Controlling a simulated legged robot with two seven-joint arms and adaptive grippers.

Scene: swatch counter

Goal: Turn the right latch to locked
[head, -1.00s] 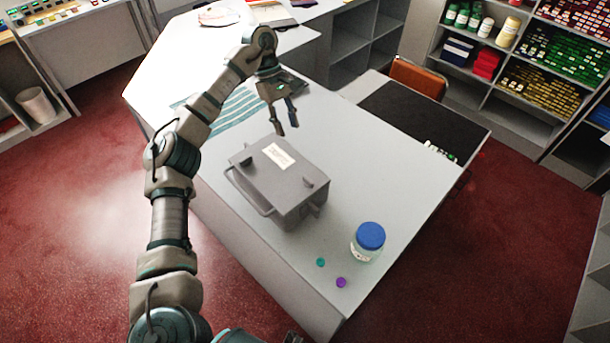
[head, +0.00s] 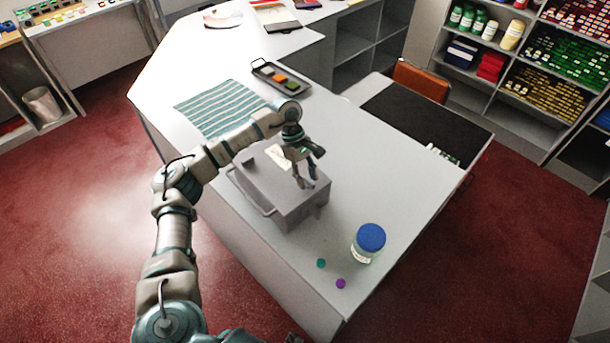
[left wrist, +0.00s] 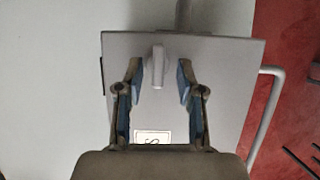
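A grey box (head: 282,208) with side handles stands on the light counter. In the head view its right latch is hidden behind my left gripper (head: 307,181). The left wrist view shows the right latch (left wrist: 158,70) as a small grey bar near one edge of the lid. It stands between the two open fingers of the left gripper (left wrist: 158,82), with a gap on each side. The white label (left wrist: 152,136) on the lid is partly covered by the gripper. My right gripper is not in view.
A blue-lidded jar (head: 369,243), a teal disc (head: 321,263) and a purple disc (head: 340,284) lie nearer the counter's front corner. A striped cloth (head: 218,108) and a dark tray (head: 281,78) with coloured pieces lie behind the box. The counter right of the box is clear.

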